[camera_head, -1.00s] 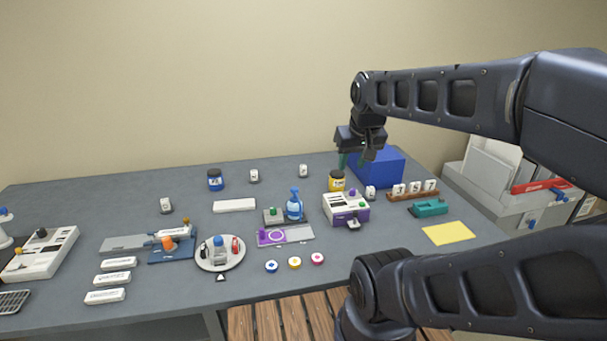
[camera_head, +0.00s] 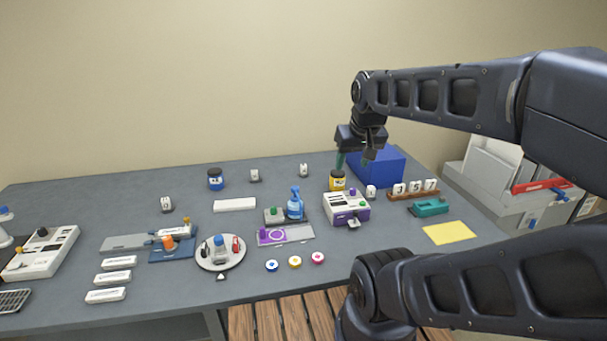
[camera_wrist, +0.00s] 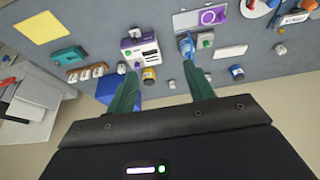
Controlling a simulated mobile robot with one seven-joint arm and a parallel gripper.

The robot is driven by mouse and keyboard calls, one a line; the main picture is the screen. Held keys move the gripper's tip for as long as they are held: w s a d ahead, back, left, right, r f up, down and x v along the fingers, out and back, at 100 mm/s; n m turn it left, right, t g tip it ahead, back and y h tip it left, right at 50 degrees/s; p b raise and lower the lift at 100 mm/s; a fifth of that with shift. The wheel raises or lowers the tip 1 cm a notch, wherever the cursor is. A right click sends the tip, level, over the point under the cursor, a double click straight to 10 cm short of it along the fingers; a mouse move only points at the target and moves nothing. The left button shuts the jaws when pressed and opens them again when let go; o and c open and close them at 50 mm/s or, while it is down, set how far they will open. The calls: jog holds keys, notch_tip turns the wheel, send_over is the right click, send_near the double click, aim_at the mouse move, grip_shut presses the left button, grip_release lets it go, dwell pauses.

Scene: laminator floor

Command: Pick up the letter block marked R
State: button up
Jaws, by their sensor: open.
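Several small white blocks with dark marks stand on the grey table. One is at the left (camera_head: 167,204), two are at the back (camera_head: 254,175) (camera_head: 304,170), and one is beside the purple-and-white machine (camera_head: 370,192). Their marks are too small to read, so I cannot tell which is R. My gripper (camera_head: 354,160) is open and empty, above the back right of the table near the yellow jar (camera_head: 338,181). In the wrist view its green fingers (camera_wrist: 160,88) are spread apart, with a white block (camera_wrist: 172,84) showing between them, farther off.
A blue bin (camera_head: 378,168) stands at the back right, close to my gripper. A rack (camera_head: 412,196) holds white number blocks. The purple-and-white machine (camera_head: 346,209), blue spray bottle (camera_head: 295,205) and blue jar (camera_head: 215,180) stand nearby. The back left of the table is mostly clear.

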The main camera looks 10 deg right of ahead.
jog(key=w+r+n+g+h, duration=0.1)
jog(key=w+r+n, duration=0.3)
jog(key=w, duration=1.1)
jog(key=n+g+h, duration=0.4)
jog(key=n, duration=1)
send_over(303, 165)
jog(key=a, duration=0.3)
notch_tip(303, 165, down, 27)
jog(key=x, duration=0.5)
jog(key=shift+s+f, duration=0.25)
jog(key=shift+f, duration=0.05)
jog(key=shift+y, duration=0.3)
jog(key=shift+w+a+x, duration=0.1)
jog(key=shift+a+x, duration=0.05)
jog(key=shift+x, duration=0.7)
jog(key=shift+w+a+x, duration=0.1)
jog(key=shift+a+x, duration=0.05)
jog(key=shift+x, duration=0.75)
jog(key=shift+a+x, duration=0.15)
jog(key=shift+x, duration=0.7)
jog(key=shift+f, duration=0.1)
grip_shut()
